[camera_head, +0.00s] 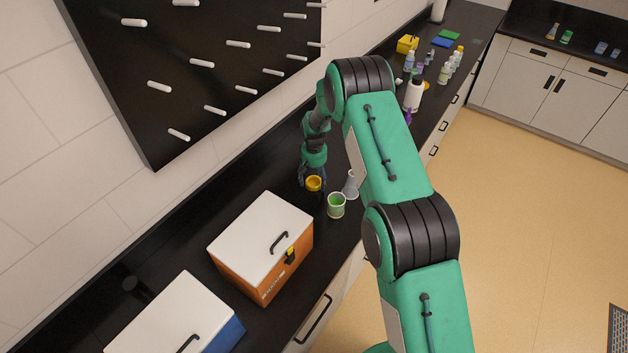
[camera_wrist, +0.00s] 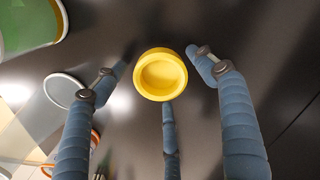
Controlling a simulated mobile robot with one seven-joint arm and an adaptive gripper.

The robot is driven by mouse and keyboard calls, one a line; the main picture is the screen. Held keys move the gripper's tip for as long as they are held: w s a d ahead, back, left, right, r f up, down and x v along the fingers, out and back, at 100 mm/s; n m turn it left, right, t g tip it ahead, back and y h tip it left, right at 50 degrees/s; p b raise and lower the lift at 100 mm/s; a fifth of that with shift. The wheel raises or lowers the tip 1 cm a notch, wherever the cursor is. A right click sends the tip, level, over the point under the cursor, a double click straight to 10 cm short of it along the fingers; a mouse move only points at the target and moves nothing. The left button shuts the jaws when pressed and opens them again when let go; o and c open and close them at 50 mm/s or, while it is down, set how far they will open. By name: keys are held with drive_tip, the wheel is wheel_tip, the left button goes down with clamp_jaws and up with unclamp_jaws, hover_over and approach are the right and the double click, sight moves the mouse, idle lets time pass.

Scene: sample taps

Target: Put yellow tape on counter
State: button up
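The yellow tape (camera_head: 314,184) is a small round ring near the front of the dark counter (camera_head: 185,228). It also shows in the wrist view (camera_wrist: 160,75), centred between my fingers. My gripper (camera_head: 313,178) is directly over and around it, with its blue-grey fingers spread. In the wrist view my gripper (camera_wrist: 160,60) has visible gaps between the tape and both the left and right fingertips. A third finger lies just below the tape in that picture; I cannot tell if it touches. I cannot tell whether the tape rests on the counter.
A beaker of green liquid (camera_head: 336,206) and a clear flask (camera_head: 351,185) stand close to my gripper. An orange box with a white lid (camera_head: 260,240) is nearer. Several bottles and a white bottle (camera_head: 413,96) stand farther along. A black peg board (camera_head: 200,65) hangs on the wall.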

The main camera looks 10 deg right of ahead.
drive_tip(key=shift+r, duration=0.1)
wheel_tip(320, 180, up, 12)
drive_tip(key=b, duration=0.1)
idle(0.8)
drive_tip(key=shift+r, duration=0.1)
idle(0.5)
wheel_tip(320, 180, up, 21)
drive_tip(key=t, duration=0.1)
hover_over(314, 184)
drive_tip(key=s+d, duration=0.2)
drive_tip(key=s, duration=0.7)
drive_tip(key=s+d+r+t, duration=0.1)
drive_tip(key=s+r+t, duration=0.1)
drive_tip(key=s+r, duration=1.1)
drive_tip(key=s+d+r+t, duration=0.1)
drive_tip(key=s+r, duration=0.3)
drive_tip(key=s, duration=0.3)
drive_tip(key=s+r, duration=0.3)
drive_tip(key=s, duration=0.5)
drive_tip(key=s+d+t, duration=0.1)
drive_tip(key=s, duration=1.6)
drive_tip(key=shift+f+m+t, duration=0.3)
drive_tip(key=shift+f, duration=0.15)
